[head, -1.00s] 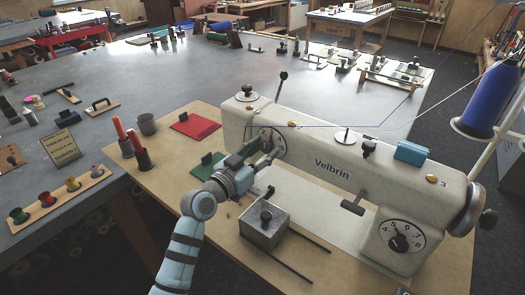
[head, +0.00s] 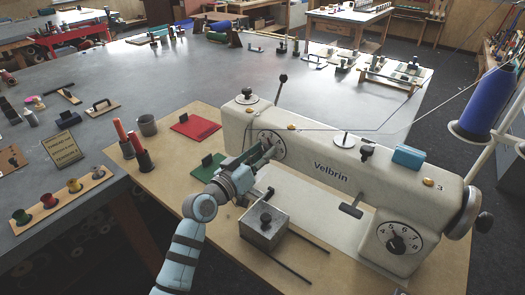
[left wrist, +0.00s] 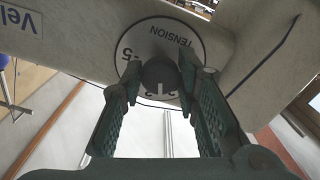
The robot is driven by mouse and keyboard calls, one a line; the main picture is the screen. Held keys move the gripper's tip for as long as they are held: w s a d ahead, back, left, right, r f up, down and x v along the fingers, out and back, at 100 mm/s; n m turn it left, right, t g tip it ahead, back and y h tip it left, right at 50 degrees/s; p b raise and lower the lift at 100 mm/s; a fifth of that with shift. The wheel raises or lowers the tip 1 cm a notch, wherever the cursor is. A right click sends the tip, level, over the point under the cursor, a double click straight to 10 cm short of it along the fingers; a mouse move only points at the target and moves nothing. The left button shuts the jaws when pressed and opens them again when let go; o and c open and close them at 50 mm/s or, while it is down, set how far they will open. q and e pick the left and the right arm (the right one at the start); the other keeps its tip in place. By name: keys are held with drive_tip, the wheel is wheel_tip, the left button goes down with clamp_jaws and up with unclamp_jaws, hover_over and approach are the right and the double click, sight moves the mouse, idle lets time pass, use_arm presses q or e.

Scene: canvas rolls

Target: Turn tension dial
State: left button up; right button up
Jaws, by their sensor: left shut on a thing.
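The sewing machine (head: 330,158) is cream and marked "Velbrin". Its round white tension dial (head: 263,134) is on the left end of its front face. In the left wrist view the dial face (left wrist: 128,48) reads "TENSION" upside down, with a 5 and other numbers partly hidden. A dark round knob (left wrist: 160,75) with a pale mark sits at its centre. My left gripper (head: 269,149) reaches the dial from the front left. In the left wrist view its green fingers (left wrist: 161,78) are shut on the knob, one on each side. My right gripper is out of view.
A second numbered dial (head: 399,239) is on the machine's right end.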

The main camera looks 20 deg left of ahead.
use_arm(q)
drive_tip(key=shift+n+p, duration=0.8)
drive_tip(key=shift+n, duration=1.5)
drive_tip(key=o, duration=1.2)
drive_tip(key=shift+c, duration=0.2)
drive_tip(key=v, duration=1.2)
drive_tip(key=shift+s+d+f, duration=0.1)
drive_tip(key=shift+d, duration=0.05)
